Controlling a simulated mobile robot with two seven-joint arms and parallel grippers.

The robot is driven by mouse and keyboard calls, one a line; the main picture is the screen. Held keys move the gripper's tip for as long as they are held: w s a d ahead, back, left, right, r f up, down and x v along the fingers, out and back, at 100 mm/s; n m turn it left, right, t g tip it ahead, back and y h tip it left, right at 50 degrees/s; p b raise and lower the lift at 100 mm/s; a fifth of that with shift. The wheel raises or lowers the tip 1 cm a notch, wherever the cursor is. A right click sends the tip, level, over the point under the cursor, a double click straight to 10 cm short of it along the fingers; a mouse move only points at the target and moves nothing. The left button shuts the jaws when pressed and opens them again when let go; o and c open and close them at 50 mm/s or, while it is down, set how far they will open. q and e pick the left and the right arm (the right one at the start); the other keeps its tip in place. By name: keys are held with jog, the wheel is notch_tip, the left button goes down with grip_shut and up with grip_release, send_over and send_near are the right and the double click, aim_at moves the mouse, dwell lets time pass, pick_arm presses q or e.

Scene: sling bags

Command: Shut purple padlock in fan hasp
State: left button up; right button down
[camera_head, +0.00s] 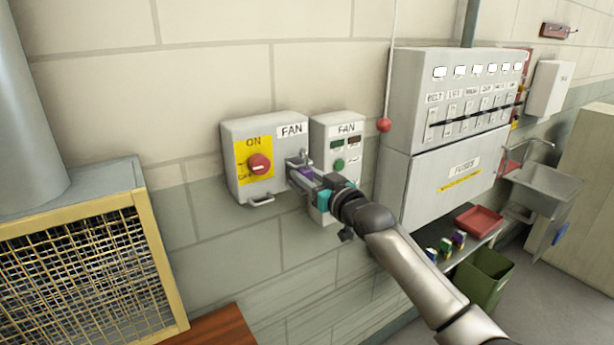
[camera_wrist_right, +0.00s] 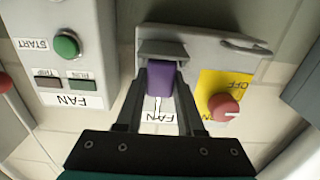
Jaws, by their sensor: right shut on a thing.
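The purple padlock (camera_wrist_right: 160,80) is between the fingers of my right gripper (camera_wrist_right: 158,95) in the right wrist view, and the gripper is shut on it. The padlock lies against the grey hasp (camera_wrist_right: 163,50) on the side of the fan isolator box (camera_head: 268,130). Its shackle is hidden, so I cannot tell whether it passes through the hasp or is closed. In the head view a bit of purple padlock (camera_head: 306,173) shows at the right gripper (camera_head: 303,178). The red fan switch knob (camera_head: 259,164) sits on a yellow plate. My left gripper is not in view.
A fan start box (camera_head: 345,130) with a green button stands close to the right of the isolator. A red ball on a cord (camera_head: 384,125) hangs near the fuse cabinet (camera_head: 440,180). A shelf below holds several small coloured items and a red tray (camera_head: 479,220).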

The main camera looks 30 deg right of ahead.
jog(key=shift+f, duration=0.1)
dwell(0.3)
grip_release()
dwell(0.6)
jog(key=shift+s, duration=0.1)
jog(key=shift+s+d+p, duration=0.1)
jog(key=shift+s+p, duration=1.05)
jog(key=shift+s, duration=0.25)
jog(key=shift+s+d+p, duration=0.2)
jog(key=shift+s+p, duration=1)
jog(key=shift+s, duration=0.85)
